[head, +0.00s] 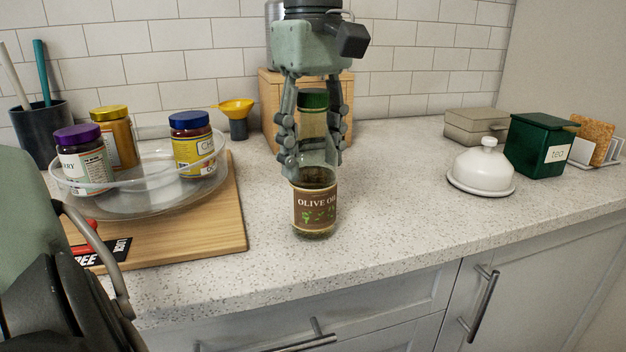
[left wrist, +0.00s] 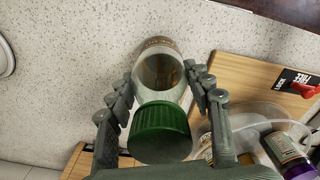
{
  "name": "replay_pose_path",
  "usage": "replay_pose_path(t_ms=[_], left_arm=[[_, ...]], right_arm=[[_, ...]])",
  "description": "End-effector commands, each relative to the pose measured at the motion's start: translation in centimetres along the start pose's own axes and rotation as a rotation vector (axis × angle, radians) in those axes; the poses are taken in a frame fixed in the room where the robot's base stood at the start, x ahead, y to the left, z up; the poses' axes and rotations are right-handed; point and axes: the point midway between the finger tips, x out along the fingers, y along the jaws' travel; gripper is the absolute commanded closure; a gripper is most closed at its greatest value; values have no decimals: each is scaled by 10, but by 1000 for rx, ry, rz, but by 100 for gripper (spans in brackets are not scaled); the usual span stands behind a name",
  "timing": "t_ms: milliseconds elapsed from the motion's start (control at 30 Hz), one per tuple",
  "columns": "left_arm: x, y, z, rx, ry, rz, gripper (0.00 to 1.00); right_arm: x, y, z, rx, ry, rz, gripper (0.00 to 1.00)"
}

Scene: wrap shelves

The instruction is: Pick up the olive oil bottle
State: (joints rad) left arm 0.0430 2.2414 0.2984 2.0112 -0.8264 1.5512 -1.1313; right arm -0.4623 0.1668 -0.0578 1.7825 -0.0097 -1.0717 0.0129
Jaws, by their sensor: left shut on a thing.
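The olive oil bottle (head: 315,210), clear glass with a brown label and a green cap, is upright at the middle of the counter. Its base looks to be at the counter top; I cannot tell whether there is a gap. My left gripper (head: 311,158) comes down from above and is shut around the bottle's neck and shoulder, one finger on each side. In the left wrist view the bottle (left wrist: 160,72) lies between the fingers of the left gripper (left wrist: 162,88), its green cap nearest the camera. My right gripper is not in view.
A clear round tray (head: 140,205) with several jars sits on a wooden board (head: 215,232) at left. A wooden box (head: 268,108) stands behind the gripper. A white domed dish (head: 481,170) and green tea tin (head: 541,140) stand at right. Counter between bottle and dish is clear.

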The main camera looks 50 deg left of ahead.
Motion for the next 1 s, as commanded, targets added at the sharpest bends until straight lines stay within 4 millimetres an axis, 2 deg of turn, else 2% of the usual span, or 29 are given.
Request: replay_pose_path(t_ms=[33, 200, 567, 667, 833, 1000], left_arm=[[0, 0, 0, 0, 0, 0, 79], [-1, 0, 0, 0, 1, 2, 98], [-7, 1, 0, 0, 1, 4, 98], [-17, 1, 0, -1, 1, 5, 98], [-46, 1, 0, -2, 2, 6, 98], [-65, -35, -16, 0, -3, 11, 98]], right_arm=[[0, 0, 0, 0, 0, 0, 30], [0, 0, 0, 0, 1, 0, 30], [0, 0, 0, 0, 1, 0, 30], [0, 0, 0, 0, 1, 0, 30], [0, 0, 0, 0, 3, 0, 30], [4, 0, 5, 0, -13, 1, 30]])
